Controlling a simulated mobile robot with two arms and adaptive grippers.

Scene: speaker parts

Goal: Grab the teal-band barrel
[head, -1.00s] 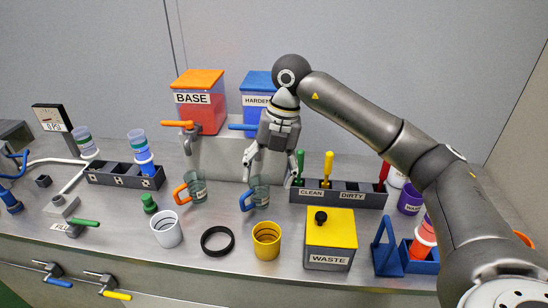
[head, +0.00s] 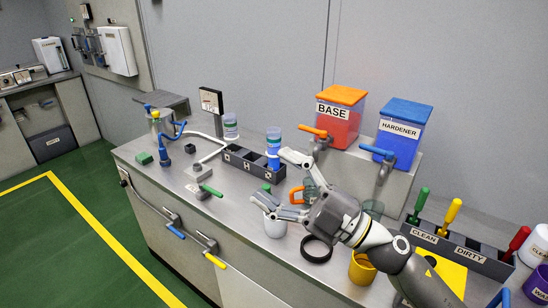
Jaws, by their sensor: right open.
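Two banded barrels stand at the rack's back. One (head: 231,127) has a greenish-teal band and pale body and stands behind the black rack (head: 240,161). The other (head: 273,142) has blue bands and stands upright at the rack's right end. I cannot tell for certain which band counts as teal. My right gripper (head: 270,177) is open and empty, reaching in from the lower right. Its upper fingertip shows close beside the blue-banded barrel; whether they touch is unclear. Its lower finger passes over the white cup (head: 275,226). My left gripper is not in view.
A black ring (head: 317,249) and yellow cup (head: 362,268) stand near the front edge. The red BASE (head: 337,119) and blue HARDENER (head: 402,128) containers stand behind on a raised block. A tool holder (head: 455,249) is at right. The bench's left end has several fittings.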

